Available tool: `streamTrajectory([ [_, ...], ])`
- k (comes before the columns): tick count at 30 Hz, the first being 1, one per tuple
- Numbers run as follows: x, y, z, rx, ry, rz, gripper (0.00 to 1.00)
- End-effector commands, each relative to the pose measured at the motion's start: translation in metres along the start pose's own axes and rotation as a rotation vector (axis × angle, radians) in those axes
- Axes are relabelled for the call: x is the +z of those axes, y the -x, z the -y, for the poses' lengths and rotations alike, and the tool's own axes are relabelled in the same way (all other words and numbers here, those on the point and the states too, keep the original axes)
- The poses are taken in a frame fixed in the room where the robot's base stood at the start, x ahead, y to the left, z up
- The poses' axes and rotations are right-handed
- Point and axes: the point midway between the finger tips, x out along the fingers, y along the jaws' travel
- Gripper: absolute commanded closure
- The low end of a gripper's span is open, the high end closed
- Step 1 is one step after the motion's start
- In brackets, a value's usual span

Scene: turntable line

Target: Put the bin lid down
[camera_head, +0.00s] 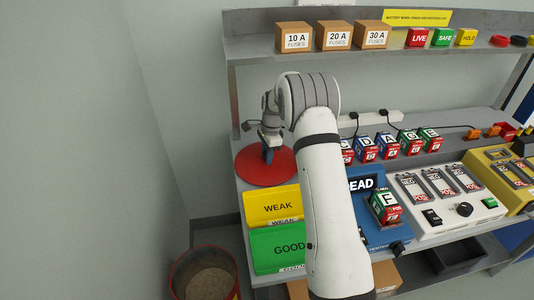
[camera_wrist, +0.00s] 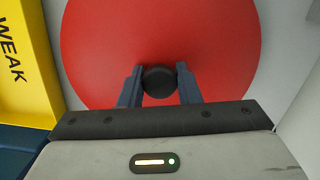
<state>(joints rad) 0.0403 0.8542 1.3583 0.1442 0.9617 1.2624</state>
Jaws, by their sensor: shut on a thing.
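The bin lid (camera_head: 250,172) is a flat red disc at the left end of the bench. It fills much of the wrist view (camera_wrist: 100,40), with a round black knob (camera_wrist: 159,82) at its lower middle. My gripper (camera_head: 268,153) is over the lid, and its two blue fingers (camera_wrist: 159,72) are shut on the knob from both sides. The lid looks level; I cannot tell whether it touches the bench top or hangs just above it. The bin (camera_head: 235,282), with a red rim and open top, stands on the floor at lower left.
A yellow WEAK bin (camera_head: 270,207) and green GOOD bin (camera_head: 270,245) sit just in front of the lid. Several lettered battery blocks, a blue DEAD box (camera_head: 365,185) and a white tester (camera_head: 480,212) lie to the right. A shelf with fuse boxes (camera_head: 293,37) runs above.

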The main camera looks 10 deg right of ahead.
Motion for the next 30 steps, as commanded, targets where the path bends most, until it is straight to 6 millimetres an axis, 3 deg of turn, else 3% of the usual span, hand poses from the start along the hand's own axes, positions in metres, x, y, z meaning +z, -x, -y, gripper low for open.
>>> streamTrajectory([
  [8, 0.0, -0.002, 0.0, -0.001, 0.0, 0.0, 0.99],
  [9, 0.0, -0.002, 0.0, -0.001, 0.0, 0.0, 0.67],
  [16, 0.001, -0.002, 0.0, -0.001, 0.001, 0.0, 0.49],
  [26, 0.001, 0.005, 0.001, -0.002, 0.001, -0.001, 0.48],
  [30, 0.001, 0.025, 0.001, -0.005, 0.002, -0.001, 0.48],
])
